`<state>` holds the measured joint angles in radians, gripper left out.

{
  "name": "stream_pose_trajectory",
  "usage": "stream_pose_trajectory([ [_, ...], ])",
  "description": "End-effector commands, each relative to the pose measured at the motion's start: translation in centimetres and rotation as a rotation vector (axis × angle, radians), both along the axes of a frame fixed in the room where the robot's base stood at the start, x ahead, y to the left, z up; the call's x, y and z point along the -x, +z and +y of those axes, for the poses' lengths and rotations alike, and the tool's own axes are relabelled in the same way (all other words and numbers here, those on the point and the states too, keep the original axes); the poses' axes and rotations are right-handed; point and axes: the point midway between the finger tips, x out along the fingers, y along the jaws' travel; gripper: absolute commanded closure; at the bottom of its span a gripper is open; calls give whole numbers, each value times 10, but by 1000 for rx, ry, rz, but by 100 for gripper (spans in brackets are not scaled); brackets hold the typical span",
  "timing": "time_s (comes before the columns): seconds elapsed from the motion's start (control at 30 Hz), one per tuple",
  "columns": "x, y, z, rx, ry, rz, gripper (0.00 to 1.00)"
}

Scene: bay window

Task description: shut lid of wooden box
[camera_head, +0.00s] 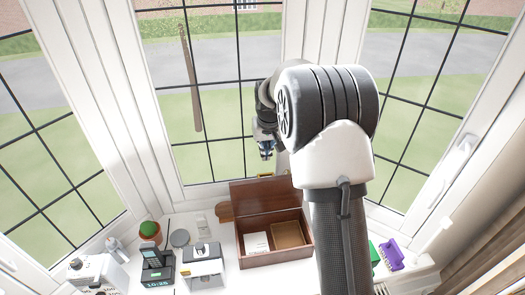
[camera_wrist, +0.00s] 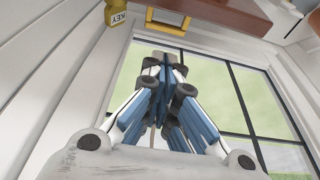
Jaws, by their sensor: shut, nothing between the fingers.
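The wooden box (camera_head: 306,262) stands on the white sill, open towards me in the head view. Its reddish-brown lid (camera_head: 258,195) is raised at the back of the box. A white card (camera_head: 256,243) and a brown flat piece (camera_head: 288,235) lie inside. My gripper (camera_head: 266,154) is shut and empty, above and behind the raised lid, near the window. In the wrist view, my gripper's fingers (camera_wrist: 165,62) are together and apart from the brown wood (camera_wrist: 225,10) at the top edge. A yellow handle-like piece (camera_wrist: 165,18) shows beside that wood.
Left of the box stand a silver-grey device (camera_head: 203,268), a black phone (camera_head: 153,258), a cactus (camera_head: 149,230) and a white appliance (camera_head: 95,271). A purple holder (camera_head: 391,255) is at right. The yellow KEY object (camera_wrist: 115,13) is at upper left in the wrist view. Window panes are close behind.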

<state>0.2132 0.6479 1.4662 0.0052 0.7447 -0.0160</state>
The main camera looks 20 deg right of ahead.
Motion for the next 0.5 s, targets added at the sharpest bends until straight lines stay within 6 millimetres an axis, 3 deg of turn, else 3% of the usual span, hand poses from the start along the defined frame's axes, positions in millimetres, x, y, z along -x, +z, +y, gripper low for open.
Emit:
stream_pose_trajectory([
  [0.3, -15, -57, -3, -1, 1, 4, 100],
  [0.5, -21, -75, -4, 0, 1, 1, 100],
])
